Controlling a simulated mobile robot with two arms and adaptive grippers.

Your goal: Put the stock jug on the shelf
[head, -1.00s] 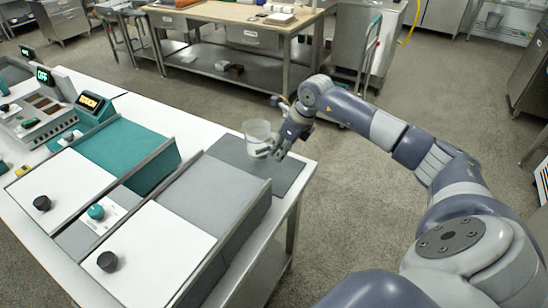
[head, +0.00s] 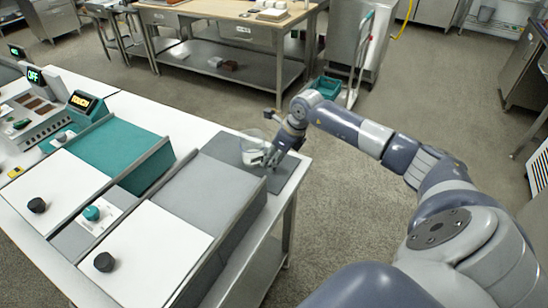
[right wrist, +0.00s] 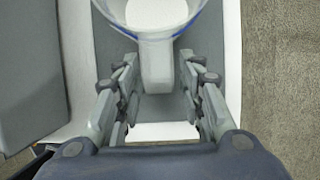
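The stock jug (head: 253,147), clear with a pale handle, stands upright on the dark grey mat (head: 222,148) at the far right end of the white table. In the right wrist view its round rim with a blue line is at the top, and its handle (right wrist: 157,70) points towards me. My right gripper (head: 270,156) is at the jug's handle side. In the right wrist view its fingers (right wrist: 158,66) stand apart on both sides of the handle, with narrow gaps. My left gripper is not in view. A low shelf (head: 250,268) shows under the white table.
A grey sloped unit (head: 205,195) and a teal one (head: 110,150) stand beside the mat on the table. A steel table with a lower shelf (head: 265,72) is at the back. A teal crate (head: 326,87) and a trolley stand behind my arm. Open floor lies to the right.

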